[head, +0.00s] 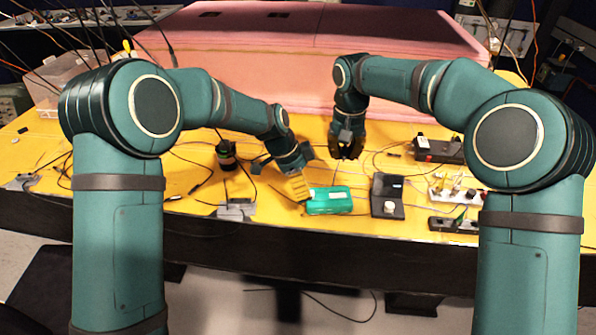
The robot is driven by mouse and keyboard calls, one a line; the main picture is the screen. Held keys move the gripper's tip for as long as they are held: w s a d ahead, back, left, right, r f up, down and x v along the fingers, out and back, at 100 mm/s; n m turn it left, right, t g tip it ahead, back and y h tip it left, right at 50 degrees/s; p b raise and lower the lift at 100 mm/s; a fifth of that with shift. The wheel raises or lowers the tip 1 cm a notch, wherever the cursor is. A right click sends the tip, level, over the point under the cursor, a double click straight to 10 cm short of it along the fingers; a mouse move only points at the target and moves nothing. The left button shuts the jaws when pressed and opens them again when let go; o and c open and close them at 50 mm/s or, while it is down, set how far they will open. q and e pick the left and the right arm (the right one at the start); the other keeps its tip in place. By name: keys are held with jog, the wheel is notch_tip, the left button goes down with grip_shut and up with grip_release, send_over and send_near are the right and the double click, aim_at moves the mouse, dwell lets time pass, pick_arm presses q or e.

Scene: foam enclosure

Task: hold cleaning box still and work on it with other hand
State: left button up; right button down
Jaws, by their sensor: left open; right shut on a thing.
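The cleaning box, seen as a small green box (329,200), lies on the yellow table top near its front edge, in the middle of the head view. My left gripper (290,167) is open, just above and left of the box.
A black box-shaped device (387,196) stands just right of the green box. Power strips and plugs (456,190) crowd the right side. A dark cylinder (226,155) stands left of my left gripper. Loose cables cross the table. A pink foam wall (300,60) closes the back.

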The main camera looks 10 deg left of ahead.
aim_at(314, 198)
pick_arm(q)
jog(key=x, duration=0.7)
jog(key=shift+d+f, duration=0.1)
jog(key=shift+f, duration=0.15)
jog(key=c, duration=1.2)
